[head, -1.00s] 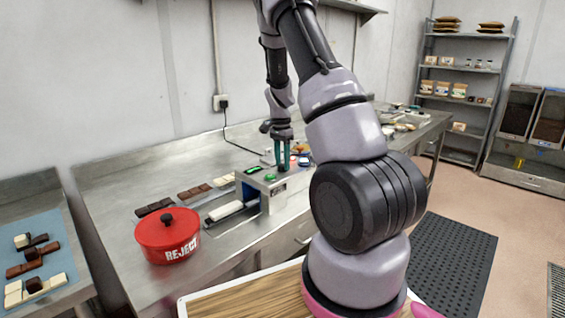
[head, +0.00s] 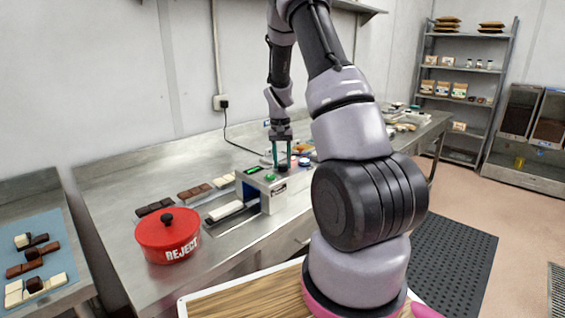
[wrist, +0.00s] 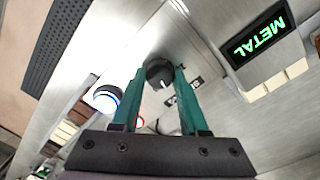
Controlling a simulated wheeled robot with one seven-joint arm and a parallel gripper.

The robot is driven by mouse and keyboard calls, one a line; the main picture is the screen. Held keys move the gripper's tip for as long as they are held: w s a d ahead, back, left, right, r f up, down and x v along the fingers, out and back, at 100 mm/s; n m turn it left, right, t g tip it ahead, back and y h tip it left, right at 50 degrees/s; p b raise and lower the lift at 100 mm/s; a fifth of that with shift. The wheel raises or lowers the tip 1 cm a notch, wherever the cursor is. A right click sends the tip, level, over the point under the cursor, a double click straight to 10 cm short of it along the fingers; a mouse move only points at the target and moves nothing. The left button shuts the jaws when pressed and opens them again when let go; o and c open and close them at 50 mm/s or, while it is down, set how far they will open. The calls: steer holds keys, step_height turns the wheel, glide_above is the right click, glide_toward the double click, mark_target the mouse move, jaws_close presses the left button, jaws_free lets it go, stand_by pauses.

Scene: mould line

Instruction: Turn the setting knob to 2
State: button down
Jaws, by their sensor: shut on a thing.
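The dark setting knob (wrist: 158,72) sits on top of the pale metal detector box (head: 273,192). A white pointer mark shows on the knob's face in the wrist view. My gripper (wrist: 161,80) has its two teal fingers on either side of the knob and is shut on it. Small dark labels (wrist: 197,82) lie beside the knob, partly hidden by a finger and too small to read. In the head view my gripper (head: 282,164) points down at the box top, and its fingers partly hide the knob.
A white bar (head: 226,210) lies on the box's belt. A red REJECT pot (head: 167,238) and chocolate bars (head: 190,194) stand left on the steel bench (head: 120,180).

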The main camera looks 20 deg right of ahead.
mark_target(281, 165)
steer(key=shift+n, duration=1.5)
steer(key=shift+c, duration=2.2)
jaws_free()
step_height(281, 165, up, 11)
steer(key=shift+a, duration=0.3)
steer(key=shift+f, duration=0.15)
